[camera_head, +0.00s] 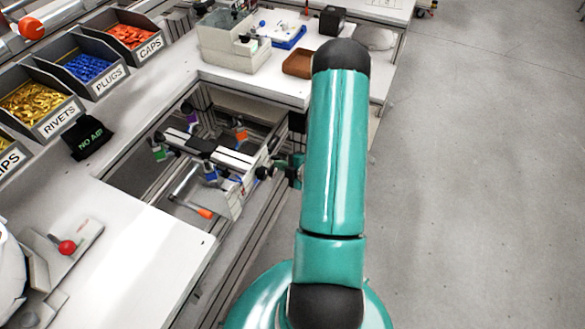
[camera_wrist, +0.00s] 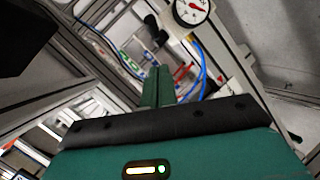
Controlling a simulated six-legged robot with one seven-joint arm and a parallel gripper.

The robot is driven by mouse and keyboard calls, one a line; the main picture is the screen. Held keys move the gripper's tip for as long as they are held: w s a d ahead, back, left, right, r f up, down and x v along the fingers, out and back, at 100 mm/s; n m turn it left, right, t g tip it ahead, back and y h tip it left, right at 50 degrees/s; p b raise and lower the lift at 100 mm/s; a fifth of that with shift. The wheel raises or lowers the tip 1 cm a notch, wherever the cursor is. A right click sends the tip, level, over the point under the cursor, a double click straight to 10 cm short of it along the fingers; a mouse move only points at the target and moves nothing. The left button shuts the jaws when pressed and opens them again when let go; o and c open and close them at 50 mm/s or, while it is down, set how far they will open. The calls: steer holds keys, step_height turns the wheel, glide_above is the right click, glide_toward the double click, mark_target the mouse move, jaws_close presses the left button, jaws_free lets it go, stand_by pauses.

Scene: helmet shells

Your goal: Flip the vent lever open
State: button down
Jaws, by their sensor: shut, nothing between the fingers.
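My gripper (camera_wrist: 157,72) shows in the wrist view as two green fingers side by side, shut and empty. A small red part (camera_wrist: 182,72), which may be the vent lever, is just right of the fingertips beside a blue hose (camera_wrist: 198,75). I cannot tell whether the fingers touch it. A round white pressure gauge (camera_wrist: 193,9) with a red needle is above. In the head view, an orange-ended handle (camera_head: 205,213) sticks out low in the frame gap. I cannot tell which part is the vent lever. My arm hides the gripper there.
A metal fixture (camera_head: 233,158) with coloured clamps sits in the gap between white benches. Bins of rivets (camera_head: 62,118), plugs (camera_head: 108,80) and caps (camera_head: 150,48) line the left. A red ball knob (camera_head: 67,246) stands on the near bench. The floor (camera_head: 470,170) at right is clear.

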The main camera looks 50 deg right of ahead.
mark_target(275, 157)
steer(key=shift+w+d+f, duration=0.6)
steer(key=shift+w, duration=0.15)
steer(key=shift+w+d+f, duration=0.55)
steer(key=shift+w+f, duration=0.05)
steer(key=shift+w, duration=0.15)
steer(key=shift+w+d, duration=0.1)
steer(key=shift+d, duration=0.3)
steer(key=w+d, duration=0.2)
steer(key=d, duration=0.1)
steer(key=shift+w, duration=0.35)
steer(key=shift+a, duration=0.1)
steer(key=shift+s+a, duration=0.2)
steer(key=shift+a, duration=0.4)
steer(key=shift+r, duration=0.1)
